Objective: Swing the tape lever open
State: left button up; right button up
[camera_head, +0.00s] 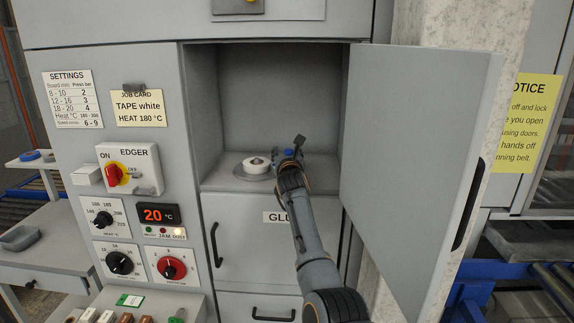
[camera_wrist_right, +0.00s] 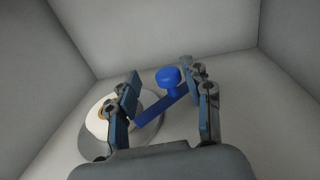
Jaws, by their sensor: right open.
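The blue tape lever (camera_wrist_right: 152,108) is a short bar with a round knob (camera_wrist_right: 169,76) at its far end, seen in the right wrist view. It lies across the edge of the pale round plate (camera_wrist_right: 90,137) that bears the white tape roll. In the head view the white tape roll (camera_head: 256,165) sits on the floor of the open compartment, left of my right gripper (camera_head: 287,150). My right gripper is open, and in its wrist view the lever and knob show between its two fingers (camera_wrist_right: 160,71). I cannot tell whether a finger touches the lever. My left gripper is out of view.
Compartment walls (camera_head: 205,115) stand close on the left and behind. The cabinet door (camera_head: 410,165) stands open to the right of my arm. The glue drawer (camera_head: 245,235) is below, and the edger switch panel (camera_head: 130,168) is on the left. Room above the tape is free.

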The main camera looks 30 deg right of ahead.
jog(key=v, duration=0.9)
jog(key=shift+s+a, duration=0.1)
jog(key=shift+a, duration=0.05)
jog(key=shift+c, duration=0.2)
